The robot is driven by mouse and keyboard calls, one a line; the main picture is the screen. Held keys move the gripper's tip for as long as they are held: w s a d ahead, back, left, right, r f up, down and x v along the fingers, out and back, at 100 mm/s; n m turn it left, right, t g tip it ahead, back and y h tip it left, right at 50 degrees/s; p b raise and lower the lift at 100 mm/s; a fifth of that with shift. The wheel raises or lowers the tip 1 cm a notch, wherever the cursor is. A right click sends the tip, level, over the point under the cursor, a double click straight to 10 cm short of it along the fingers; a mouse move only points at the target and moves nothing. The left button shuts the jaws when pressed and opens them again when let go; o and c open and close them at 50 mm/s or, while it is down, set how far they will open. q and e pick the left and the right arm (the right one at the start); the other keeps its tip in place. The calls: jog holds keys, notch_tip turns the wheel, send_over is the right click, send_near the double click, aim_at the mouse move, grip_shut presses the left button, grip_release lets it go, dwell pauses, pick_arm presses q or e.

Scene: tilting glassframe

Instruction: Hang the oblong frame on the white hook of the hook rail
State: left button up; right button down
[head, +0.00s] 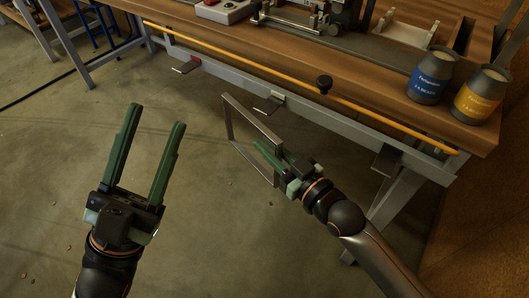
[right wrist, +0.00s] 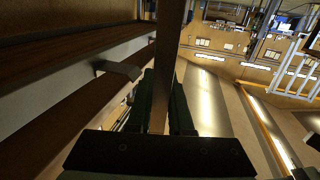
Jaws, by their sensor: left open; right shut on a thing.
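The oblong frame (head: 229,122) is a thin grey metal rectangle, upright beside the bench front. My right gripper (head: 268,155) is shut on its near side bar. The bar (right wrist: 166,60) runs up between the fingers in the right wrist view. The hook rail (head: 328,128) runs along the bench front. Its middle hook (head: 268,104) has a pale patch and looks like the white one. The frame's top bar is close to this hook in the picture; I cannot tell whether they touch. My left gripper (head: 157,116) is open and empty over the floor.
A hook with a red patch (head: 186,67) is further left, and a dark hook (head: 387,160) is to the right. The workbench (head: 370,83) carries a blue-labelled jar (head: 431,77) and a yellow-labelled jar (head: 481,94).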

pick_arm(q)
jog(key=shift+n, duration=0.5)
jog(key=f+b, duration=0.4)
jog(key=f, duration=0.1)
jog(key=shift+w+d+f+b, duration=0.15)
jog(key=shift+d+f+b, duration=0.05)
jog(key=shift+d+b, duration=0.1)
pick_arm(e)
jog(key=w+d+f, duration=0.1)
jog(key=w+d, duration=0.3)
jog(key=w, duration=0.1)
jog(key=shift+w, duration=0.25)
pick_arm(q)
jog(key=shift+r, duration=0.1)
pick_arm(e)
jog(key=shift+f, duration=0.1)
pick_arm(q)
jog(key=shift+a, duration=0.1)
pick_arm(e)
jog(key=c, duration=0.7)
grip_release()
jog(key=shift+c, duration=0.2)
